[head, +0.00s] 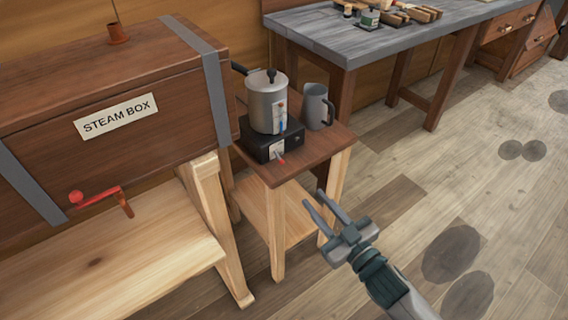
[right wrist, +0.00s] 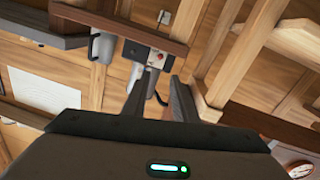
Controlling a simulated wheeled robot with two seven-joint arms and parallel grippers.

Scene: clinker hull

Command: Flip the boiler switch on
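The boiler (head: 267,104) is a grey metal pot with a black knob and side handle. It stands on a black base (head: 262,140) on a small wooden side table (head: 312,150). A pale switch plate (head: 277,149) with a small red-tipped lever (head: 281,160) is on the base's front. The lever's exact position is too small to tell. My right gripper (head: 314,199) is open and empty, in front of the side table and lower right of the switch, apart from it. In the right wrist view the plate (right wrist: 156,60) shows beyond the open fingers. My left gripper is not in view.
A grey jug (head: 317,106) stands right of the boiler. A wooden steam box (head: 110,100) with a red-handled valve (head: 100,195) is at left. A grey-topped workbench (head: 385,35) with small items stands behind. The floor at right is clear.

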